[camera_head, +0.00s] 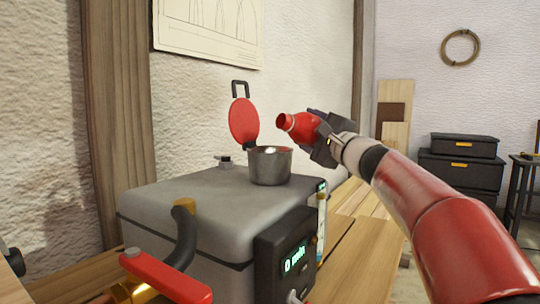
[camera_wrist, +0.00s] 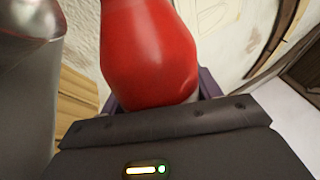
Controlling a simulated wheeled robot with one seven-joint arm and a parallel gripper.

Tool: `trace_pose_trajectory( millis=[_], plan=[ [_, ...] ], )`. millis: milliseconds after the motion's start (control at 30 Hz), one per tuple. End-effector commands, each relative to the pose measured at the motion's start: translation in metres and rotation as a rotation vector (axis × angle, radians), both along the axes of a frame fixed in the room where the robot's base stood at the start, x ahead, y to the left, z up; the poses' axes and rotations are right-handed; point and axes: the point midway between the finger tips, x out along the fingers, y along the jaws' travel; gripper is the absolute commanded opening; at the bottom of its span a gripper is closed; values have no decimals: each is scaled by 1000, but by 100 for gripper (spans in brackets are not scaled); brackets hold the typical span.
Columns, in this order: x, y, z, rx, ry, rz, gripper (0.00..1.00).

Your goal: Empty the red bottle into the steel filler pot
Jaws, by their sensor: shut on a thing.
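The red bottle (camera_head: 302,125) is held by my gripper (camera_head: 322,135). The bottle is tipped over nearly level, with its open mouth pointing left, above and to the right of the steel filler pot (camera_head: 270,167). The pot stands upright on the grey steamer box, with its red lid (camera_head: 244,121) swung open at the back left. In the wrist view the red bottle (camera_wrist: 150,55) fills the middle between the fingers, and the steel pot (camera_wrist: 28,80) shows at the left edge. No stream shows at the bottle's mouth. The pot's inside is mostly hidden.
The grey box (camera_head: 190,205) carries a dark control unit (camera_head: 285,258) with a lit display on its front. A red lever (camera_head: 165,277) and a black hose (camera_head: 184,232) are at the front left. Black cases (camera_head: 460,160) stand at the back right.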

Motion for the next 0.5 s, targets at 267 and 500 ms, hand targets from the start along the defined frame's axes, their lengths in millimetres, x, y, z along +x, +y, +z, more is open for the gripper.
trace_pose_trajectory(
  millis=[267, 500],
  plan=[
    [-6, 9, 5, -133, -100, 2, 36],
    [-7, 9, 7, -199, -147, 2, 36]
  ],
)
